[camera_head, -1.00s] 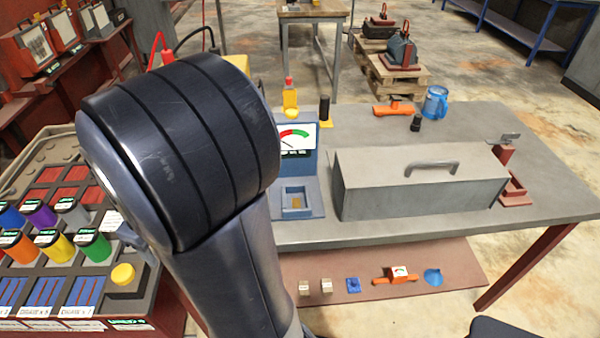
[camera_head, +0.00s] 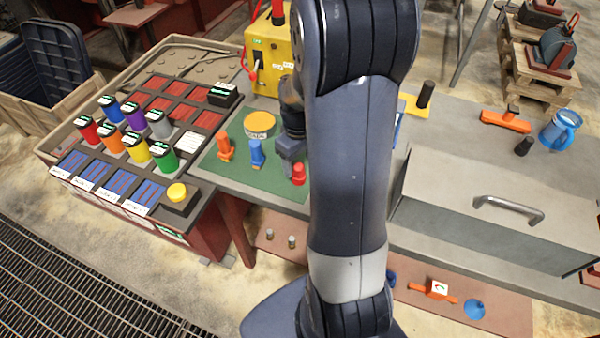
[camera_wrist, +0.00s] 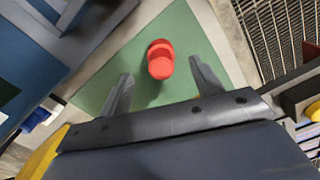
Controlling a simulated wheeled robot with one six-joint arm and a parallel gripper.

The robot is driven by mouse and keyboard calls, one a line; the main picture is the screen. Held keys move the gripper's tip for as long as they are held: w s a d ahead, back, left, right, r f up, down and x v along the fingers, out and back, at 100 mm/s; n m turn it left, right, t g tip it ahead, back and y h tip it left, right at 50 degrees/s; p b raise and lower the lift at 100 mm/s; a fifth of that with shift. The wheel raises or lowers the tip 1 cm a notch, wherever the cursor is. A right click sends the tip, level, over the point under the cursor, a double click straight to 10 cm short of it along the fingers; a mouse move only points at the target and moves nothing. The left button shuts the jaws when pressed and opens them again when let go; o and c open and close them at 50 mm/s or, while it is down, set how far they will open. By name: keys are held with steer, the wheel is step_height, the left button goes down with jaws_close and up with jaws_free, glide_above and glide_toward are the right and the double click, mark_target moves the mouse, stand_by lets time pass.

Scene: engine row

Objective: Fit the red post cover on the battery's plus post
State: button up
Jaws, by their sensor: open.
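The red post cover (camera_head: 299,174) stands near the right edge of a green mat (camera_head: 232,178) on the bench. In the wrist view the red cover (camera_wrist: 160,58) shows between my two spread fingers, with green mat around it. My gripper (camera_head: 291,158) is beside and just above the cover in the head view. It is open and empty, with a gap on each side of the cover. The battery and its plus post cannot be clearly picked out; my arm hides part of the bench.
An orange piece (camera_head: 224,147), a blue piece (camera_head: 256,153) and a round yellow piece (camera_head: 259,122) stand on the mat close by. A yellow box (camera_head: 268,58) is behind. A grey lidded box (camera_head: 480,190) fills the bench right of my arm.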

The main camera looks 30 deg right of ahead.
mark_target(299, 166)
steer(key=shift+s+a+f+p, duration=0.1)
steer(key=shift+f+p, duration=0.2)
steer(key=shift+f, duration=2.05)
steer(key=c, duration=1)
steer(key=shift+c, duration=0.2)
steer(key=shift+r, duration=0.15)
